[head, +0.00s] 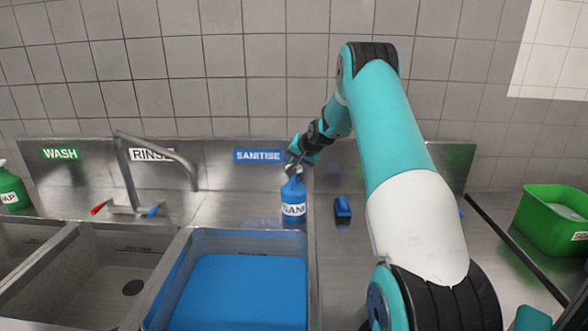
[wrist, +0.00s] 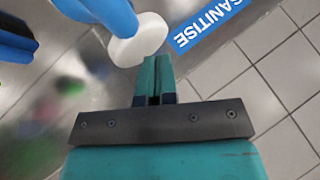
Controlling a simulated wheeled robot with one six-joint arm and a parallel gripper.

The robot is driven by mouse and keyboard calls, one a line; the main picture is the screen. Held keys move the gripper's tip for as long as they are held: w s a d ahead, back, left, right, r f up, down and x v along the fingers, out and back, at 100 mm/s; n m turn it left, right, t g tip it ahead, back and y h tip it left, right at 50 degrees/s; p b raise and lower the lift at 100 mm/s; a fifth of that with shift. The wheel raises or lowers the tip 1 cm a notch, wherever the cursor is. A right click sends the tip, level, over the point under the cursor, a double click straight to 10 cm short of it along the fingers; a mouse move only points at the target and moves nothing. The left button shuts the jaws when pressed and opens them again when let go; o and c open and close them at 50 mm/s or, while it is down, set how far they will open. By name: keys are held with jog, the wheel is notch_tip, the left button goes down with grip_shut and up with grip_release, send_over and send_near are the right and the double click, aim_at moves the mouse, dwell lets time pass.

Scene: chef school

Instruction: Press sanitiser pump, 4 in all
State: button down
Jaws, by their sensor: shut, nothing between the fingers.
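The blue sanitiser bottle (head: 293,202), with a white label reading "SANI", stands upright on the steel ledge behind the blue-filled basin. My gripper (head: 293,168) is right at the top of the bottle and partly hides its pump. In the wrist view, my gripper (wrist: 154,78) is shut and empty, with its fingertips close beside a round white pump top (wrist: 141,40). Part of the blue bottle (wrist: 103,12) shows at the upper edge. I cannot tell whether the fingertips touch the pump top.
The basin with blue liquid (head: 240,295) is in front of the bottle. A tap (head: 160,160) stands to the left. A small blue brush-like object (head: 343,207) lies to the right. A green tub (head: 550,225) is at far right. The tiled wall is close behind.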

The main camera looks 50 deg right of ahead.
jog(key=shift+f+b, duration=0.65)
jog(key=shift+f, duration=0.35)
dwell(0.4)
dwell(0.4)
jog(key=shift+r+p, duration=0.75)
jog(key=shift+r, duration=0.7)
jog(key=shift+r, duration=0.15)
jog(key=shift+r+p, duration=1.4)
jog(key=shift+r, duration=1.05)
notch_tip(320, 180, up, 4)
jog(key=p, duration=0.5)
jog(key=shift+f+p, duration=0.15)
jog(key=shift+p, duration=0.15)
